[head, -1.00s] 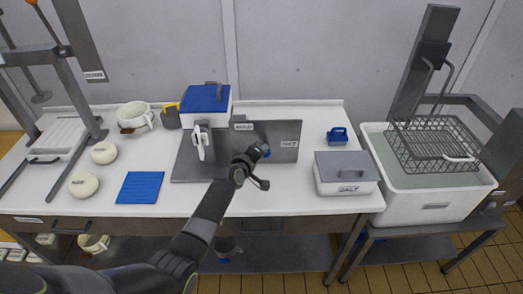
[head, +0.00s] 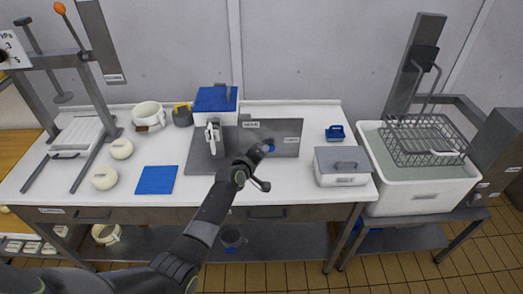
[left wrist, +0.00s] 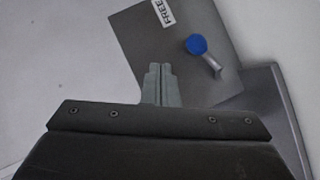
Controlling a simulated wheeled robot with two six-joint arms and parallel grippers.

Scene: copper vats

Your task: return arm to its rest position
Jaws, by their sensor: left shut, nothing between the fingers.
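My left arm comes in from the lower left in the head view. Its gripper (head: 258,154) is in front of the grey metal plate (head: 278,145) standing on the table. In the left wrist view the gripper's two fingers (left wrist: 161,84) are together with nothing between them. A blue knob (left wrist: 197,44) on a short grey lever is up and to the right of the fingertips, apart from them in that picture. The plate behind it (left wrist: 165,45) carries a label reading FREE. My right gripper is in neither view.
A blue-lidded white box (head: 216,100) stands left of the plate. A grey-lidded container (head: 343,167), a small blue item (head: 335,133) and a white tub (head: 420,197) with a wire basket (head: 425,140) are to the right. A blue mat (head: 157,180) lies on clear table at left.

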